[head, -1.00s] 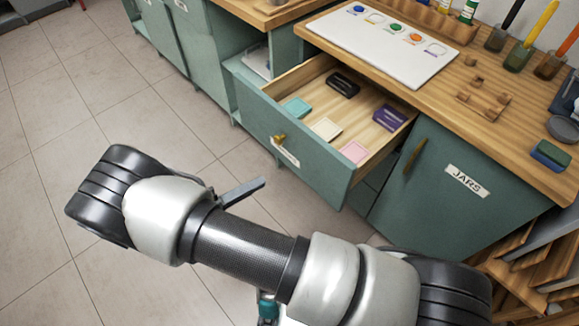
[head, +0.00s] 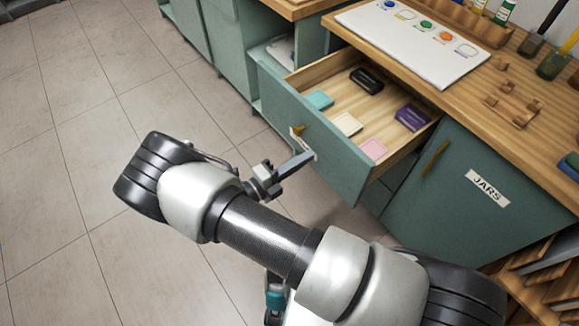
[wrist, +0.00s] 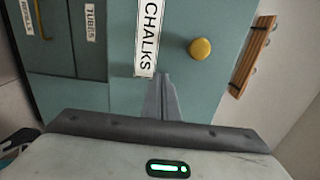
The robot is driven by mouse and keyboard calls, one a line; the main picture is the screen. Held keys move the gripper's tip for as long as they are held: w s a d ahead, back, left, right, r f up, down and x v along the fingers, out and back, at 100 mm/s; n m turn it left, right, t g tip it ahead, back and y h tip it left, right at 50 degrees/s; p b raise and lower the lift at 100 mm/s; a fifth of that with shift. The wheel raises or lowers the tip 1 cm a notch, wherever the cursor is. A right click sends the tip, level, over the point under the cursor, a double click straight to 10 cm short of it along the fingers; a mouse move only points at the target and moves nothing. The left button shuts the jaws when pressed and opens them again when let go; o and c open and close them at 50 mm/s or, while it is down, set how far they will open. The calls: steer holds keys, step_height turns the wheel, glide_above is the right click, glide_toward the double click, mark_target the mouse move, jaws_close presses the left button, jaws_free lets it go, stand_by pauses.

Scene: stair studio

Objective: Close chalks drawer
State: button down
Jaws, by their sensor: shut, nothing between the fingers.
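The chalks drawer (head: 333,150) is pulled open from the teal cabinet, with chalk blocks and dark boxes lying inside. Its teal front carries a brass knob (head: 298,130); in the wrist view the round yellow knob (wrist: 200,49) is right of the white CHALKS label (wrist: 149,38). My gripper (head: 308,158) is shut and empty, in front of the drawer face by the label. In the wrist view its closed fingertips (wrist: 161,78) point at the drawer front near the label's lower end. I cannot tell whether they touch it.
The wooden counter (head: 440,90) above holds a white palette board (head: 412,42) and wooden pieces. The JARS door (head: 475,190) right of the drawer is shut. A rack (head: 535,275) stands at lower right. The tiled floor (head: 80,130) at left is clear.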

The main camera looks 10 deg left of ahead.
steer(key=shift+w+d, duration=0.35)
steer(key=shift+w, duration=0.05)
steer(key=b, duration=0.2)
glide_above(375, 124)
steer(key=shift+s+a+f, duration=0.1)
steer(key=shift+s+a, duration=0.05)
steer(key=shift+s, duration=0.05)
steer(key=shift+w+d+r, duration=0.2)
steer(key=shift+w, duration=0.1)
steer(key=shift+w+d+r, duration=0.1)
steer(key=shift+s+a+p, duration=0.3)
steer(key=shift+s, duration=0.1)
steer(key=p+v, duration=0.2)
steer(key=v, duration=1.1)
steer(key=shift+s+a, duration=0.25)
steer(key=shift+a, duration=0.05)
